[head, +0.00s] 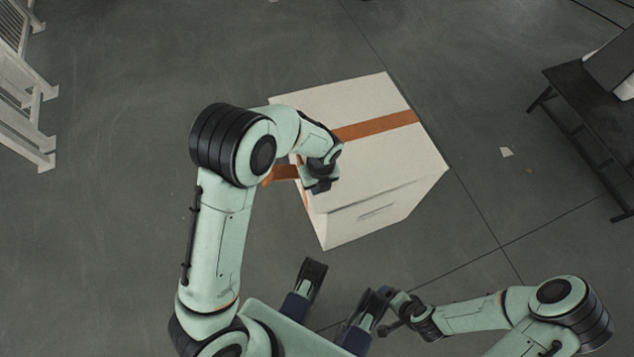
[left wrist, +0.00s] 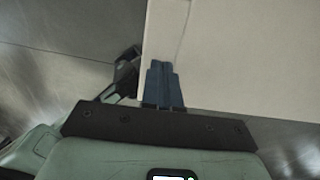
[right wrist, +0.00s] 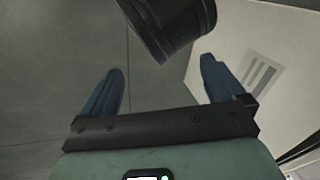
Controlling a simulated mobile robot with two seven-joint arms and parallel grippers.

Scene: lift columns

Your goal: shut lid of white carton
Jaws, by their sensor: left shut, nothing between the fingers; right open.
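The white carton (head: 385,160) stands on the floor in the middle of the head view, an orange tape stripe across its top. Its lid (head: 350,105) looks flat or nearly flat; a thin dark line runs along the near edge. My left gripper (head: 321,184) is shut and empty at the carton's left side, over the lid's edge, hiding part of the tape. In the left wrist view its fingers (left wrist: 162,68) lie over the pale surface (left wrist: 240,55); contact is unclear. My right gripper (right wrist: 162,66) is open and empty, near the carton's printed side (right wrist: 262,72).
A black bench (head: 590,120) stands at the right. White railings (head: 25,95) stand at the far left. The grey floor around the carton is mostly clear, with a small paper scrap (head: 506,152) to its right.

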